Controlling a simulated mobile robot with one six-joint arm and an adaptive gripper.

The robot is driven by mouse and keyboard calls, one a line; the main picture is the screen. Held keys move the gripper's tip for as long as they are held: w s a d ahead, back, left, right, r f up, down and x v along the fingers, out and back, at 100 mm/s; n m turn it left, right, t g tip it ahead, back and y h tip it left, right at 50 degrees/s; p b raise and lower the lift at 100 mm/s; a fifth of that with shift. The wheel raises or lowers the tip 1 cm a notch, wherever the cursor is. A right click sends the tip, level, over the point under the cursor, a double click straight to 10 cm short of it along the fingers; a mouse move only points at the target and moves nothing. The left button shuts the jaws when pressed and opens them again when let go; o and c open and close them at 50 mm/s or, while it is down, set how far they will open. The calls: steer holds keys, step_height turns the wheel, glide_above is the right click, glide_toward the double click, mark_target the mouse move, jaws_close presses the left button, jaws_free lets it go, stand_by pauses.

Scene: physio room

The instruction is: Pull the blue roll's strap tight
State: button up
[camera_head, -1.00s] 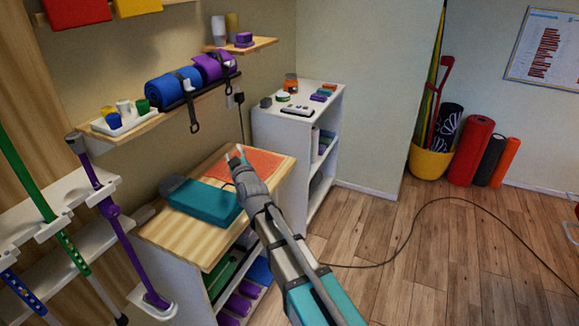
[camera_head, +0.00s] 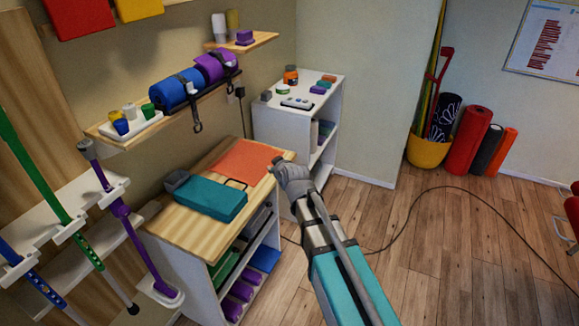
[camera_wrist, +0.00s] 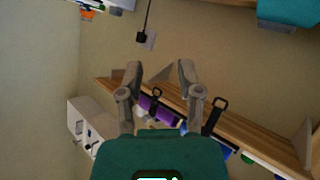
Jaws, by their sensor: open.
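The blue roll (camera_head: 170,96) lies on the wall shelf beside a purple roll (camera_head: 214,67). A dark strap (camera_head: 195,110) goes around the blue roll, and its loose end hangs below the shelf edge with a ring at the tip. In the wrist view a strap with a ring end (camera_wrist: 213,117) shows right of the purple roll (camera_wrist: 158,109); the blue roll is mostly hidden behind my gripper's body there. My gripper (camera_head: 277,163) is open and empty, right of and lower than the hanging strap, apart from it. Its open fingers (camera_wrist: 158,70) also show in the wrist view.
Below the shelf (camera_head: 130,138), a wooden-topped cabinet (camera_head: 190,232) carries a teal case (camera_head: 212,198) and an orange mat (camera_head: 243,160). A white tray (camera_head: 132,126) with cups shares the shelf. A white cabinet (camera_head: 333,110) stands behind my gripper. Floor at right is mostly clear.

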steer(key=shift+m+g+h, duration=0.6)
steer(key=shift+g, duration=0.3)
steer(key=d, duration=0.1)
steer(key=s+d+p, duration=0.1)
steer(key=d, duration=0.1)
steer(key=s+d, duration=0.1)
steer(key=shift+d+f+p, duration=0.2)
steer(key=shift+f+p, duration=0.05)
steer(key=shift+p, duration=0.1)
steer(key=s+d+f+m+g+h, duration=0.2)
steer(key=s+d+g, duration=0.3)
steer(key=s+d, duration=0.5)
steer(key=s+d+f+m+g+h, duration=0.1)
steer(key=s+d+f+m+g, duration=0.4)
steer(key=s+d, duration=0.5)
steer(key=shift+s+d+h+p, duration=0.35)
steer(key=shift+s+d+h, duration=0.05)
stand_by(1.8)
